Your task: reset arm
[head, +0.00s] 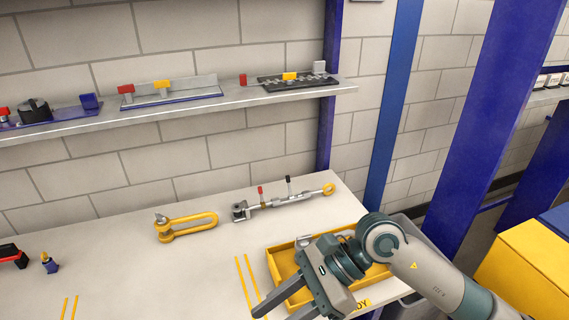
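My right arm comes in from the right, over the yellow tray (276,268) at the right end of the workbench (130,225). My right gripper (280,313) points down and toward the lower left, at the tray's front left. Its two fingers are apart, and I see nothing between them. The finger ends lie at the bottom edge of the picture, and one is partly cut off. The gripper and wrist hide much of the tray's inside. My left gripper is not in view.
A yellow shackle (188,227) and a grey turnbuckle-like tool (285,202) lie behind the tray. A shelf (235,97) with several fixtures hangs above. A red-black tool (12,256) and a small blue piece (50,264) lie at left. The bench's middle is clear.

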